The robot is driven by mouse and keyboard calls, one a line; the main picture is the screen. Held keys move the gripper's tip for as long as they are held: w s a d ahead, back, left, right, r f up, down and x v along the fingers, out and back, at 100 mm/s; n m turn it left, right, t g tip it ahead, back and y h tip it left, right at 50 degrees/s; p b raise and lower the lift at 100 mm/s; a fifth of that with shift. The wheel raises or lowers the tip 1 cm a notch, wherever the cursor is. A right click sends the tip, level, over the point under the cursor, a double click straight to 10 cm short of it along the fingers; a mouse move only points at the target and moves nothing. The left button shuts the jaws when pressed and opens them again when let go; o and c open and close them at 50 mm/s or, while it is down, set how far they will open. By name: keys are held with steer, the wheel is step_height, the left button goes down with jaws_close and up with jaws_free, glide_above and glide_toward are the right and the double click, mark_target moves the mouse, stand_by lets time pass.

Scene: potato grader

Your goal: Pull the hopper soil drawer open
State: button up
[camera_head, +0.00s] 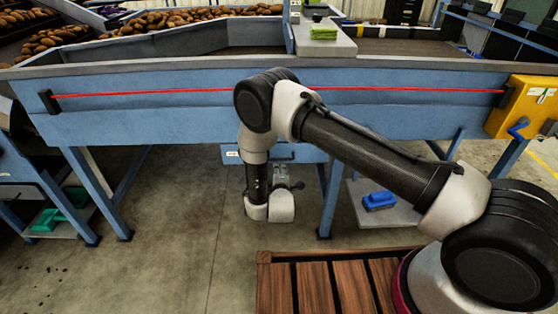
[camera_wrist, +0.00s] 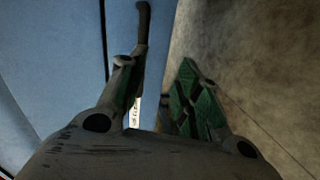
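The hopper soil drawer (camera_head: 308,153) is a blue front under the blue hopper frame, partly hidden behind my arm. A small white label (camera_head: 232,153) is on its left part, and a dark bar handle shows near its middle. In the wrist view the dark handle (camera_wrist: 143,28) stands out from the blue drawer front (camera_wrist: 55,60), beside my left-hand fingertip. Part of the label (camera_wrist: 136,113) shows between the fingers. My gripper (camera_wrist: 155,72) is open, with its fingers apart at the handle; I cannot tell whether either touches it. The drawer looks shut.
A blue leg (camera_head: 331,200) stands right of the drawer. A low shelf with a blue object (camera_head: 379,200) lies farther right. A yellow box (camera_head: 523,108) is at the right end. My wooden-looking deck is in front; the concrete floor (camera_head: 185,220) at left is clear.

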mark_target(279, 159)
steer(key=shift+n+t, duration=0.5)
steer(key=shift+n, duration=0.3)
steer(key=w, duration=0.8)
steer(key=shift+d+r, duration=0.15)
steer(key=shift+r, duration=0.05)
jaws_close()
